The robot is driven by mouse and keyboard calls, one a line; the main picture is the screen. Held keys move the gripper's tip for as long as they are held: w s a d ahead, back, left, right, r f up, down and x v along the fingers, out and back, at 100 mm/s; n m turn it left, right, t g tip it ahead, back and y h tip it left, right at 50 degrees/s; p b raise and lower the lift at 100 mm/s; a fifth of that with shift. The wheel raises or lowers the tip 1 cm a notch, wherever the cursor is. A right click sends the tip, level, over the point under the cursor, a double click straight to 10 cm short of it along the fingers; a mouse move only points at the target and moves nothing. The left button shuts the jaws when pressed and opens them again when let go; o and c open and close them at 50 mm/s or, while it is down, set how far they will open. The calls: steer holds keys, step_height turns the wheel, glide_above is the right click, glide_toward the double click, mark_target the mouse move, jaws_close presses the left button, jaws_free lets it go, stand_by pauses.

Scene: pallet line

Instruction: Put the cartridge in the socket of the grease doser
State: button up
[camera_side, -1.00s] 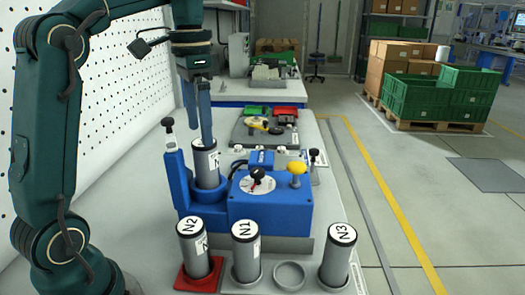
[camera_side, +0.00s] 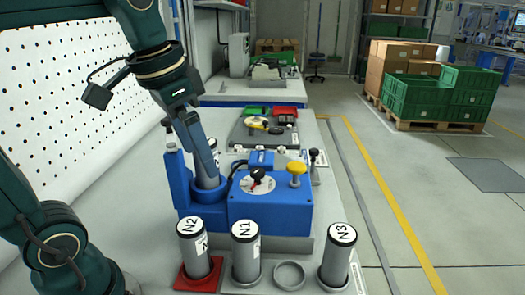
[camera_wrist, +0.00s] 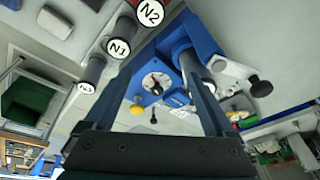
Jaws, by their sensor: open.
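A grey cartridge (camera_side: 215,159) stands upright in the blue socket (camera_side: 206,197) of the grease doser (camera_side: 270,208). My gripper (camera_side: 208,172) is open and tilted in the side view, its fingers crossing in front of this cartridge and hiding much of it. In the wrist view my gripper (camera_wrist: 168,48) has its fingers spread apart, and the socketed cartridge shows partly behind the right finger. I cannot tell whether a finger touches it. Cartridges N2 (camera_side: 194,250), N1 (camera_side: 246,252) and N3 (camera_side: 338,258) stand upright in front of the doser, N2 on a red base.
An empty round holder (camera_side: 289,275) lies between N1 and N3. The doser carries a yellow knob (camera_side: 297,170) and a dial with a black knob (camera_side: 257,176). A white perforated panel (camera_side: 75,85) stands at left. Red and green bins sit farther back.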

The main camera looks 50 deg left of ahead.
steer(key=s+d+f+n+t, duration=0.1)
steer(key=s+d+f+t, duration=0.1)
steer(key=s+f, duration=0.3)
steer(key=shift+d+f+h, duration=0.3)
steer(key=shift+d+f, duration=0.55)
steer(key=shift+f, duration=0.1)
steer(key=shift+s, duration=0.1)
